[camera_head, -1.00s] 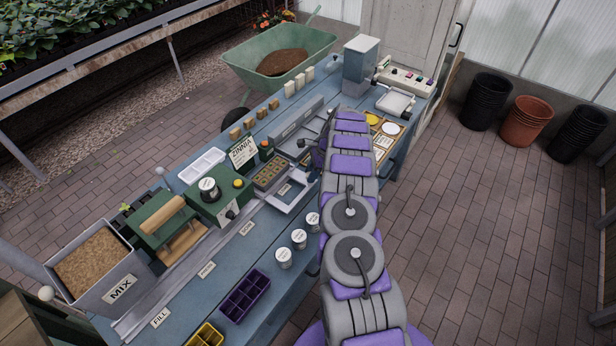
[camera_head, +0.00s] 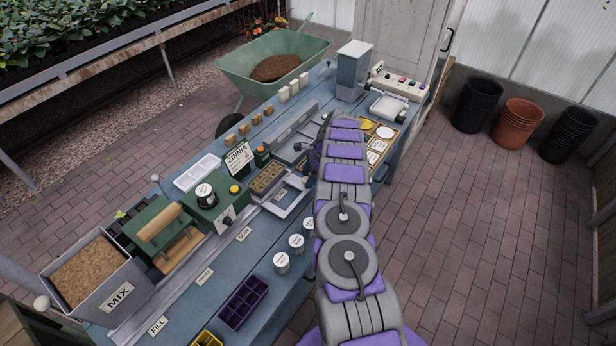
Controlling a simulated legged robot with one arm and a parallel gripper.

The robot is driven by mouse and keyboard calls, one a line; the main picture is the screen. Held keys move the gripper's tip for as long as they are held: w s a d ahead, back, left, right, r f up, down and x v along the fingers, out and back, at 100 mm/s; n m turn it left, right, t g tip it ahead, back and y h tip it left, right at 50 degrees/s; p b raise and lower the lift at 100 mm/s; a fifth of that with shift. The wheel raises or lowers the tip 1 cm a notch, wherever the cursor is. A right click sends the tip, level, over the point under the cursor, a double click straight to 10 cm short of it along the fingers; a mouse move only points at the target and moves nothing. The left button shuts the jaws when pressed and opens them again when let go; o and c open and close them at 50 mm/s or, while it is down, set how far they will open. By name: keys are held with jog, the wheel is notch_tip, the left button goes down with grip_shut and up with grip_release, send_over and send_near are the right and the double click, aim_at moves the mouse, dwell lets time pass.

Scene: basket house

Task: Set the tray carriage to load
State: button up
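A grey carriage frame (camera_head: 289,198) sits on the rail along the blue bench, with a small label inside it. A tray of brown-filled cells (camera_head: 267,178) lies at its upper left; I cannot tell whether the carriage carries it. The rail (camera_head: 189,278) runs diagonally from the lower left, with labels FILL (camera_head: 158,326), PRESS (camera_head: 205,276) and SOW (camera_head: 244,234) beside it. My gripper (camera_head: 311,155) is to the upper right of the carriage, mostly hidden by my arm. Its fingers are too small and covered to read, and I see nothing held in it.
A green press (camera_head: 158,228), a green sowing unit (camera_head: 213,204) and a grey MIX bin (camera_head: 113,295) stand along the rail. White labelled pots (camera_head: 282,262) and a purple cell tray (camera_head: 242,302) line the front edge. A control box (camera_head: 402,84) is at the far end.

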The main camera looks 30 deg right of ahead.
jog(key=shift+d+r, duration=0.1)
jog(key=shift+r, duration=0.35)
jog(key=p+v, duration=0.1)
jog(key=v, duration=1.5)
jog(key=shift+d, duration=0.15)
jog(key=shift+s+r, duration=0.1)
